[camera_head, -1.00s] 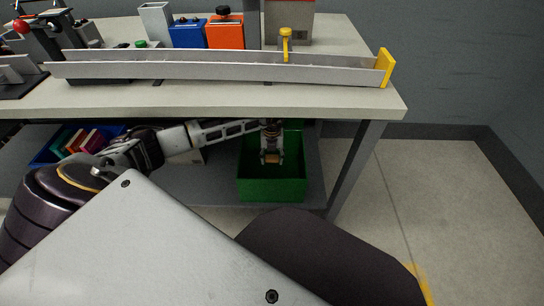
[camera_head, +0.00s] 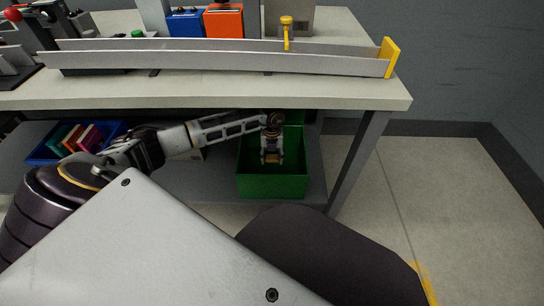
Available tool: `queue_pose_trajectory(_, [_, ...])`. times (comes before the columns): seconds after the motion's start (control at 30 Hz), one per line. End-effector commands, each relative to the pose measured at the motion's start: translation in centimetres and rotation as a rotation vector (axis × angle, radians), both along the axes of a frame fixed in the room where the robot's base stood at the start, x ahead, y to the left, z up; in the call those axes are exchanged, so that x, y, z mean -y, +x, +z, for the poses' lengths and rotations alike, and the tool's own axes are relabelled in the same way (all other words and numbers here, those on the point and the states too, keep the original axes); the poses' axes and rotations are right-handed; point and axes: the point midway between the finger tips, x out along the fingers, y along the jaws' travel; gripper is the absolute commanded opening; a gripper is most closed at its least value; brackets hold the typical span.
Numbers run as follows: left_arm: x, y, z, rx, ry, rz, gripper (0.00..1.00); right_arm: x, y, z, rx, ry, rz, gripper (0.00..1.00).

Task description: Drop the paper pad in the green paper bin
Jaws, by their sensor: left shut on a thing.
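The green paper bin (camera_head: 272,186) stands on the lower shelf under the bench, near its right end. My left gripper (camera_head: 271,160) points down inside the outline of the bin's opening, with its arm coming in from the left. It is shut on a small tan-brown thing, taken to be the paper pad (camera_head: 271,157); only a little of it shows between the fingers. I cannot tell how far it is above the bin floor. My right gripper is not in view.
A blue bin (camera_head: 45,152) with several coloured items stands at the left of the lower shelf (camera_head: 215,188). The bench top (camera_head: 330,92) overhangs the arm and carries a long metal channel (camera_head: 220,62). A bench leg (camera_head: 358,160) stands right of the green bin.

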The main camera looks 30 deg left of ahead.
Motion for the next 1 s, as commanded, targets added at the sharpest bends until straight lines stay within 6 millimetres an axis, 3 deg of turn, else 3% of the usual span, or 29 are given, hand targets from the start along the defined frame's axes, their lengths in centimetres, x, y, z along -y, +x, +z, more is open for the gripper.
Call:
queue_pose_trajectory(0.3, [0.02,-0.01,0.01,0.000,0.000,0.000,0.43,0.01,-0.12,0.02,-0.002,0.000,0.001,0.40])
queue_pose_trajectory(0.33, [0.02,-0.01,0.01,0.000,0.000,0.000,0.55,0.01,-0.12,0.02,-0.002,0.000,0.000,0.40])
queue_pose_trajectory(0.5, [0.01,0.00,0.01,0.000,0.000,0.000,0.77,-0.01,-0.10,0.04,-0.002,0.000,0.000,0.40])
queue_pose_trajectory(0.77, [0.01,0.00,0.01,0.000,0.000,0.000,0.78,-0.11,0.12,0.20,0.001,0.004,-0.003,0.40])
queue_pose_trajectory(0.93, [0.01,0.00,0.01,0.000,0.000,0.000,1.00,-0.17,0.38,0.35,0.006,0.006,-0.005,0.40])
queue_pose_trajectory(1.0, [0.01,0.00,0.01,0.000,0.000,0.000,1.00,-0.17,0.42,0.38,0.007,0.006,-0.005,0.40])
